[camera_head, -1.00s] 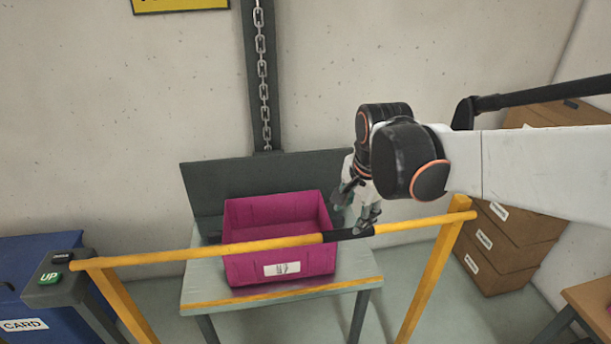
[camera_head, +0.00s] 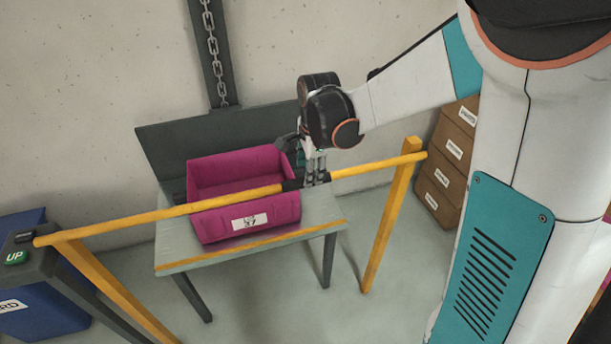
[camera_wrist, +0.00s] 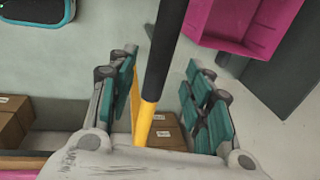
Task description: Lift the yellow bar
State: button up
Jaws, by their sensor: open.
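The yellow bar (camera_head: 230,197) spans between two yellow posts in front of the table, with a black grip section along part of it. In the wrist view the bar (camera_wrist: 146,115) runs lengthwise between my fingers, its black section farther up the picture. My gripper (camera_head: 314,172) is at the black section in the head view, pointing down. In the wrist view my gripper (camera_wrist: 160,78) is open, with teal pads on both sides of the bar and visible gaps. The fingertips are partly hidden behind the bar in the head view.
A magenta bin (camera_head: 250,222) stands on the grey table (camera_head: 180,250) behind the bar. A control box with a green UP button (camera_head: 15,257) is at the left, by a blue bin (camera_head: 50,320). Cardboard boxes (camera_head: 440,180) are stacked at the right.

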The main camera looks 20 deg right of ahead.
jog(key=shift+w+f+b, duration=0.25)
jog(key=shift+f, duration=0.9)
jog(key=shift+w+f+b, duration=0.2)
jog(key=shift+f, duration=0.95)
jog(key=shift+r, duration=0.1)
grip_shut()
